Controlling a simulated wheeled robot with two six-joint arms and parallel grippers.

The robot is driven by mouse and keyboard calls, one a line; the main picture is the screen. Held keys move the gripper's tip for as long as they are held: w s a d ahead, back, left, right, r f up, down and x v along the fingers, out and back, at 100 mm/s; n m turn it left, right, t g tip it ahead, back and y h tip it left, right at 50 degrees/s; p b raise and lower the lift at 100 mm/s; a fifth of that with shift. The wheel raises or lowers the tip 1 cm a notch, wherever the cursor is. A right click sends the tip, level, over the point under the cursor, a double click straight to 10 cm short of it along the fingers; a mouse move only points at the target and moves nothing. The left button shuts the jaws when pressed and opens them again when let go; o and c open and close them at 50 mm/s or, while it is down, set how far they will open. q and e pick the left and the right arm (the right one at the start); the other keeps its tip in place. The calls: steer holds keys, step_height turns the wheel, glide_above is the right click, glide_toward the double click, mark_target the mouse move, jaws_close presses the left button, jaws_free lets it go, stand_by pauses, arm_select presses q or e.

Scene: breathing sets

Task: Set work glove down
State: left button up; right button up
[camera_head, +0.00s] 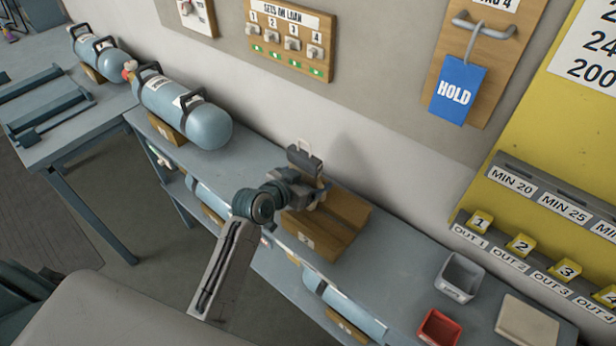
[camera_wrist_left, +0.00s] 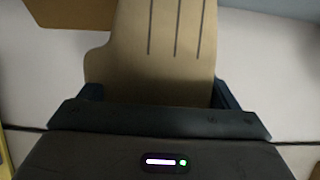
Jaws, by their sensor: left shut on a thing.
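A tan work glove (camera_wrist_left: 165,60) with dark stripes fills the upper middle of the left wrist view. My left gripper (camera_wrist_left: 157,95) is shut on it, with one dark finger on each side. In the head view my left gripper (camera_head: 305,170) is above the bench, over a wooden cradle (camera_head: 345,222) marked 2. There the glove is mostly hidden by the gripper, and I cannot make out its shape. My right gripper is in neither view.
On the grey bench (camera_head: 390,265), blue cylinders (camera_head: 185,108) lie at the left. A grey bin (camera_head: 460,277), a red bin (camera_head: 438,328) and a beige pad (camera_head: 527,322) are at the right. A HOLD tag (camera_head: 458,90) hangs on the wall. Bench between cradle and bins is clear.

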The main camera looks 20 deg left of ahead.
arm_select(q)
steer(key=shift+f, duration=0.1)
steer(key=o, duration=0.9)
